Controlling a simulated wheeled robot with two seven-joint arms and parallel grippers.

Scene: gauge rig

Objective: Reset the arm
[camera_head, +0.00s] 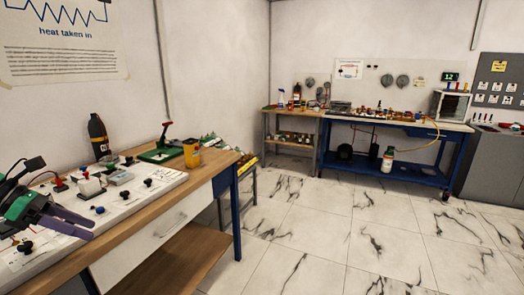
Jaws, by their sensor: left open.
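My left gripper (62,222) comes in from the left edge, over the near end of the workbench (205,180). Its purple-grey fingers are apart and point to the right, with nothing seen between them. Below and beyond it, a white board (125,205) on the bench carries several black and coloured knobs. A green stand with a raised lever (163,148) sits on the bench farther back. My right gripper is not in view.
A yellow container (191,153) and a dark bottle (98,137) stand on the bench. Across the room are a wooden side table (292,113) and a blue workbench (395,123) with equipment. The marble-patterned floor (330,235) between is clear.

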